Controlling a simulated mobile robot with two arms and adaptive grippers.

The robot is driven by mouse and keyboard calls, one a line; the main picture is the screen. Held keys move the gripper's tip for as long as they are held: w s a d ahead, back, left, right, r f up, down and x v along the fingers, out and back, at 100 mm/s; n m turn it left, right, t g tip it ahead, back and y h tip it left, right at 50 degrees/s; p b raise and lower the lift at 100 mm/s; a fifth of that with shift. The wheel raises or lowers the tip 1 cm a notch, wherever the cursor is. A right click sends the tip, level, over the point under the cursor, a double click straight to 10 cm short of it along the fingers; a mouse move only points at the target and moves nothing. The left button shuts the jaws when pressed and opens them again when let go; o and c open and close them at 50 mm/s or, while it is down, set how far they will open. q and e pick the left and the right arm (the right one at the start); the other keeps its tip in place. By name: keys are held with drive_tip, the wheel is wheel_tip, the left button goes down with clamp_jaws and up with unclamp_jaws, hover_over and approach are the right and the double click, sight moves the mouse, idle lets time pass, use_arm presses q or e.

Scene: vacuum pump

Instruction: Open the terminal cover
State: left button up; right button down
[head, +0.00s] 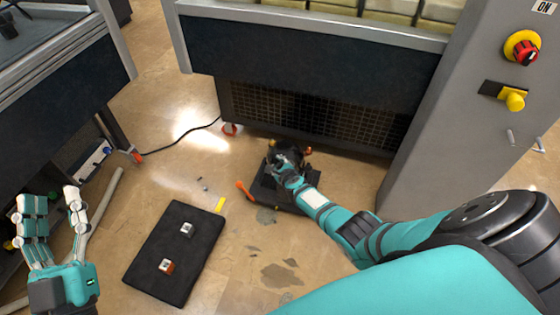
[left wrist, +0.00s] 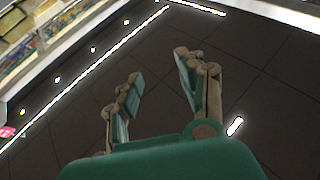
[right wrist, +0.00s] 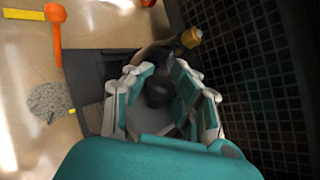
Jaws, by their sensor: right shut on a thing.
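The dark vacuum pump (head: 270,190) sits on the floor in front of a mesh panel. My right gripper (head: 282,162) reaches down over it. In the right wrist view its fingers (right wrist: 160,88) are closed around a dark rounded part of the pump (right wrist: 157,93). The fingers hide much of this part, and I cannot tell whether it is the terminal cover. A brass-coloured fitting (right wrist: 191,37) shows just beyond the fingers. My left gripper (head: 53,198) is raised at the far left, empty, with its fingers apart. These fingers also show apart in the left wrist view (left wrist: 160,85).
A black mat (head: 150,235) with two small metal pieces lies left of the pump. An orange-handled tool (head: 243,190) and a yellow strip (head: 220,204) lie nearby. The mesh panel (head: 330,128) is close behind; a grey cabinet (head: 440,140) stands at right. Stains mark the floor in front.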

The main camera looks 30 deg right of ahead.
drive_tip(key=shift+g+h+p, duration=0.3)
drive_tip(key=shift+g+p, duration=0.1)
drive_tip(key=shift+p, duration=0.25)
drive_tip(key=shift+w+a+n+g+h+p, duration=0.2)
drive_tip(key=shift+w+n+g+h+p, duration=0.1)
drive_tip(key=shift+n+g+p, duration=0.25)
use_arm(q)
wheel_tip(320, 180, down, 12)
drive_tip(key=w+a+r+g+y, duration=0.1)
drive_tip(key=g+y, duration=0.2)
drive_tip(key=g, duration=0.4)
use_arm(e)
drive_tip(key=shift+w, duration=0.1)
drive_tip(key=n+g+b, duration=0.1)
drive_tip(key=w+a+n+g+h+b, duration=0.1)
drive_tip(key=shift+f+g+h+b, duration=0.25)
drive_tip(key=shift+f+h+b, duration=0.05)
drive_tip(key=shift+b, duration=0.1)
use_arm(q)
wheel_tip(320, 180, up, 11)
drive_tip(key=d+t+h, duration=0.1)
drive_tip(key=t+h, duration=0.1)
drive_tip(key=t, duration=0.4)
drive_tip(key=shift+s+t+h, duration=0.4)
use_arm(e)
drive_tip(key=shift+a, duration=0.2)
use_arm(q)
drive_tip(key=shift+f, duration=0.1)
